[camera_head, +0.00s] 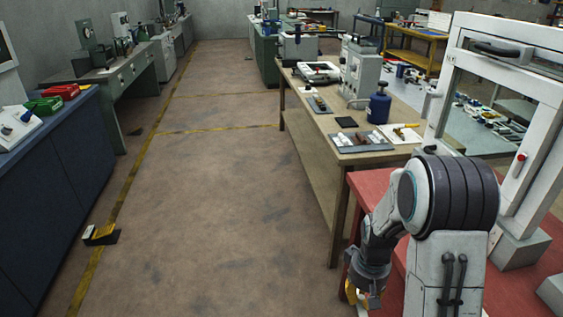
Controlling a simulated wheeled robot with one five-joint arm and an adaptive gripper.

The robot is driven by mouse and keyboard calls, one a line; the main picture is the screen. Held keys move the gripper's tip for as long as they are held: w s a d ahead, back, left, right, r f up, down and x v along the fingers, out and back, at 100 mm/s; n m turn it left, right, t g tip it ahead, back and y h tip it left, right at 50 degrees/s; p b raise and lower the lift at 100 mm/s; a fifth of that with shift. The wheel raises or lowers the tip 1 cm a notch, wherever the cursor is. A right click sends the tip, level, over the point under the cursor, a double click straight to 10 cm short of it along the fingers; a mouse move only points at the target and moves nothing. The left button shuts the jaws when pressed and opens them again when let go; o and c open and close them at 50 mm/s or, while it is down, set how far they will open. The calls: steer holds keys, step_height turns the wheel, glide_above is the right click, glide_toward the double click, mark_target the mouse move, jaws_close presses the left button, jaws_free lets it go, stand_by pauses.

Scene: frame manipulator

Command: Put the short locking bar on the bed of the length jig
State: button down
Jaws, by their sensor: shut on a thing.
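My gripper (363,298) is low in the head view, over the left edge of the red-topped bench. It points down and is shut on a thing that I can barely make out. Yellow parts show at its tip, and I cannot tell whether they are fingers or the held thing. My own arm hides part of the red bench. I cannot pick out the short locking bar or the length jig for certain.
A wooden bench (315,135) carries a grey tray (362,147) of small parts, a blue bottle (379,105) and a dark pad (346,123). A white-framed machine (437,110) stands on the red bench (392,190) at right. The aisle floor (215,190) is mostly clear; a yellow-and-black object (101,235) lies at left.

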steer(key=w+a+f, duration=0.1)
steer(key=w+a, duration=0.5)
steer(key=w, duration=0.3)
steer(key=shift+a+f, duration=0.15)
steer(key=shift+f, duration=0.2)
